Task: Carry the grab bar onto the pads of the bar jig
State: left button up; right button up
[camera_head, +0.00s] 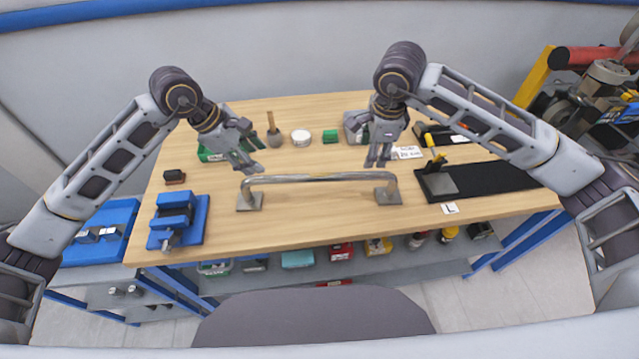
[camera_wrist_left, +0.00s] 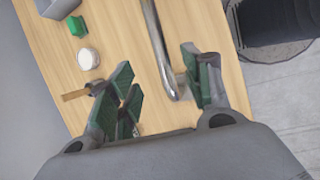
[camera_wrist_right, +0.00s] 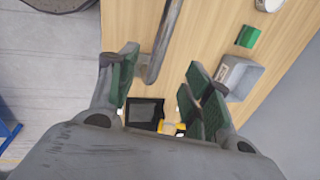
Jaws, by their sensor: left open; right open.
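The grab bar (camera_head: 318,178) is a grey metal bar with bent ends and square feet, lying across the middle of the table. My left gripper (camera_head: 252,157) is open above and behind its left end; in the left wrist view the bar (camera_wrist_left: 158,45) runs between the spread fingers (camera_wrist_left: 160,95). My right gripper (camera_head: 379,160) is open near its right end; in the right wrist view the bar (camera_wrist_right: 164,38) shows between the fingers (camera_wrist_right: 165,90). Neither gripper visibly holds it. A long black fixture (camera_head: 495,181) with a grey plate and yellow-handled clamps, apparently the bar jig, lies at the right.
A blue vise (camera_head: 176,220) stands at the table's left front. A mallet (camera_head: 272,130), a white round item (camera_head: 300,137), a green block (camera_head: 330,136) and a grey bin (camera_head: 356,124) stand behind the bar. The front middle is clear.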

aim_at(278, 177)
pick_arm(q)
jog(key=shift+x, duration=6.95)
pick_arm(e)
jog(key=shift+w+f, duration=0.45)
jog(key=shift+f, duration=1.8)
jog(key=shift+w+f, duration=0.5)
jog(key=shift+f, duration=1.75)
jog(key=shift+w+f, duration=0.45)
jog(key=shift+f, duration=1.8)
pick_arm(q)
jog(key=shift+c, duration=0.2)
pick_arm(e)
jog(key=shift+c, duration=0.2)
pick_arm(q)
jog(key=shift+a, duration=0.1)
grip_shut()
pick_arm(e)
grip_shut()
jog(key=shift+r, duration=0.1)
